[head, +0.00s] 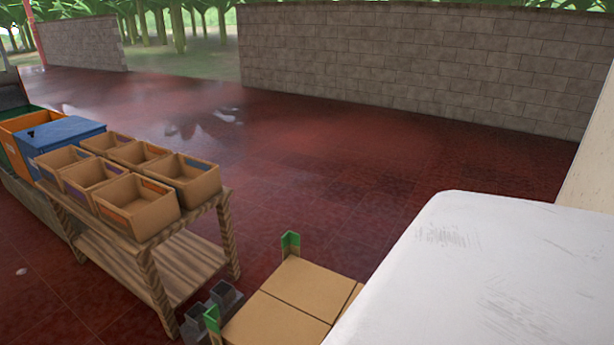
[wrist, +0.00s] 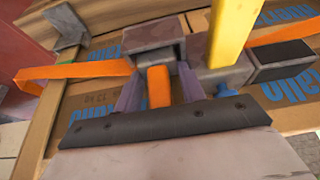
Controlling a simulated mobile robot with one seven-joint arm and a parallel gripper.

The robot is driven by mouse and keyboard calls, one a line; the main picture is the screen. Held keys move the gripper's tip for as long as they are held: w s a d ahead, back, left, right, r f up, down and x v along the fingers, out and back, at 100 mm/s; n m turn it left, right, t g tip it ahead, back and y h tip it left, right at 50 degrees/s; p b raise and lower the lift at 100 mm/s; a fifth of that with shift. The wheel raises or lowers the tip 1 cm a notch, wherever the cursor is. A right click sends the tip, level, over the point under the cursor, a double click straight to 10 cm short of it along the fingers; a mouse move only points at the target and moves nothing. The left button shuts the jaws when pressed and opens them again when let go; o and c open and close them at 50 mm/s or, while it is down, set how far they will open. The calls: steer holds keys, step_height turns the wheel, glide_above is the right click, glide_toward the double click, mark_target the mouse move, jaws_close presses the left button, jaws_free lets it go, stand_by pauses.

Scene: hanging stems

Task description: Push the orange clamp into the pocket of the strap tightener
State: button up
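In the wrist view, the orange clamp (wrist: 158,88) is a small upright block between the two fingers of my gripper (wrist: 160,84). The fingers stand apart on either side of it, and a narrow gap shows on its right. The strap tightener (wrist: 150,36) is a worn grey metal body just beyond the clamp, with a raised yellow handle (wrist: 234,28) on its right. The clamp's far end meets or lies just under the grey body; its pocket cannot be made out. An orange strap (wrist: 75,72) runs out to both sides. The head view does not show my gripper.
Printed cardboard boxes (wrist: 95,120) lie under the tightener, with a grey corner piece (wrist: 66,26) at upper left. The head view shows cartons (head: 277,318) with green corner pieces (head: 290,244), a wooden rack (head: 190,262) of open boxes, and clear red floor (head: 320,160).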

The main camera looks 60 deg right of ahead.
steer(key=o, duration=0.5)
steer(key=shift+f, duration=0.15)
steer(key=shift+o, duration=0.2)
steer(key=shift+a, duration=0.1)
steer(key=v, duration=1.4)
steer(key=shift+p, duration=0.4)
